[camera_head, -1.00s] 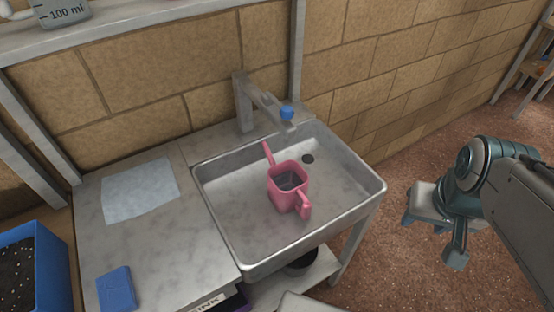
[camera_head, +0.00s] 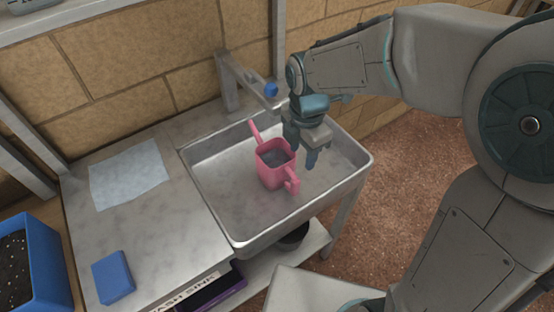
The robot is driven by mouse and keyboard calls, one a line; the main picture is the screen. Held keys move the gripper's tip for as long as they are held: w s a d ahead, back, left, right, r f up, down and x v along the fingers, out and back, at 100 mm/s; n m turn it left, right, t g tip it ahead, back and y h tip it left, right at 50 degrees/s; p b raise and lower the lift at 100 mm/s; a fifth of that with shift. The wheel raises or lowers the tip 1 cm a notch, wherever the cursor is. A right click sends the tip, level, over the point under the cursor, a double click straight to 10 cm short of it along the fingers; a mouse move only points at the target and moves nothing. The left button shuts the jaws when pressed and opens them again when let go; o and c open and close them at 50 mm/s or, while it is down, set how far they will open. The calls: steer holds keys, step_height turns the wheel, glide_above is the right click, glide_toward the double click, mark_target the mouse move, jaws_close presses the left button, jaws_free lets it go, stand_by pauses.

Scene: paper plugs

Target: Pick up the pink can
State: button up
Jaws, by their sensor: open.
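The pink can (camera_head: 273,171) is a square-sided watering can with a spout to the upper left and a handle at the lower right. It stands upright in the metal sink basin (camera_head: 235,222). My gripper (camera_head: 302,158) is above the basin, just right of the can, with its fingers pointing down. It is open and holds nothing. The far finger is partly hidden, and I cannot tell whether any finger touches the can.
A faucet (camera_head: 232,82) with a blue tip stands behind the basin, close to my gripper. A pale sheet (camera_head: 128,175) and a blue block (camera_head: 113,277) lie on the counter. A blue soil bin (camera_head: 48,262) is at the left. The basin's front left is clear.

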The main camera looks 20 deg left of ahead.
mark_target(296, 179)
steer(key=f, duration=1.4)
steer(key=shift+s+a, duration=0.2)
steer(key=shift+a, duration=0.1)
jaws_close()
